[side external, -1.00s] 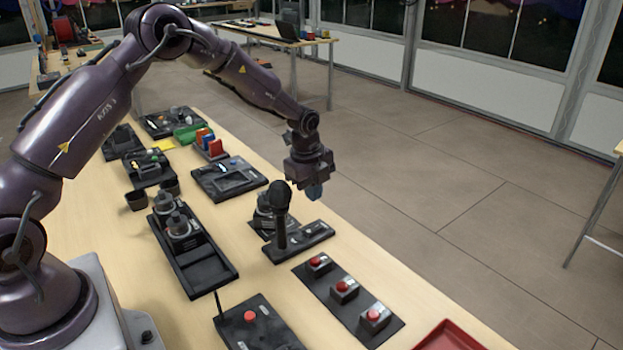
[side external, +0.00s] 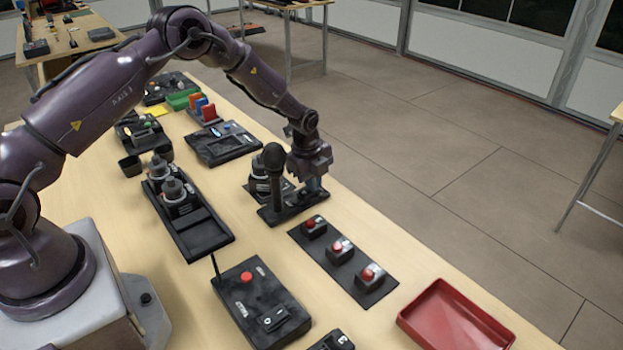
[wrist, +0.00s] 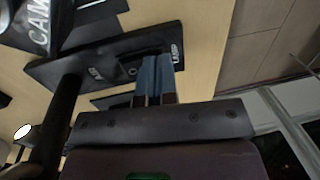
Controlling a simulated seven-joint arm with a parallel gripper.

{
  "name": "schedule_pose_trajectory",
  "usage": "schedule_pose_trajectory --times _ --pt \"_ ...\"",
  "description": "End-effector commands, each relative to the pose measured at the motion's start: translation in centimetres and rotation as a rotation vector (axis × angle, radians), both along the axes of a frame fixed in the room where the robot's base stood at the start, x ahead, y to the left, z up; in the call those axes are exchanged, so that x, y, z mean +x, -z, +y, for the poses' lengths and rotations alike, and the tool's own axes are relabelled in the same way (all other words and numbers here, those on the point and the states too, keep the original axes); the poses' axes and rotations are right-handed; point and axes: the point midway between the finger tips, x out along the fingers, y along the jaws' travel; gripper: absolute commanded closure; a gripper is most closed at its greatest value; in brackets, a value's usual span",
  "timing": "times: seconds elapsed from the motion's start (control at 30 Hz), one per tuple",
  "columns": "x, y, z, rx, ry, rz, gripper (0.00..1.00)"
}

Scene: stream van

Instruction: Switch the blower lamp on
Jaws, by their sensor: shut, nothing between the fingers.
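My gripper (side external: 313,186) is shut and empty, pointing down at the right end of a black switch panel (side external: 279,214). A black microphone-like post (side external: 274,172) stands on this panel beside the gripper. In the wrist view, the blue fingertips (wrist: 155,68) are together over the panel (wrist: 105,58). A white "LAMP" label (wrist: 176,55) shows just right of the fingertips, and a small round part (wrist: 132,71) shows to their left. The fingers hide part of the panel, so I cannot tell the switch's position or whether they touch it.
A black plate with red buttons (side external: 341,248) lies in front of the gripper. A box with a red button (side external: 262,300) and a red tray (side external: 455,318) are nearer. A tray with dark knobbed units (side external: 207,235) is to the left. Open floor lies right.

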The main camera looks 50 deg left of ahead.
Motion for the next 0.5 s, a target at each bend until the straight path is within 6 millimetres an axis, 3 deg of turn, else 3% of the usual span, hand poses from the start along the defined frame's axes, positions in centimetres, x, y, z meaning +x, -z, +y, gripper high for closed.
schedule_pose_trajectory --times 0.5 --pt "-1.00 -0.22 0.02 -0.001 -0.001 0.004 1.00"
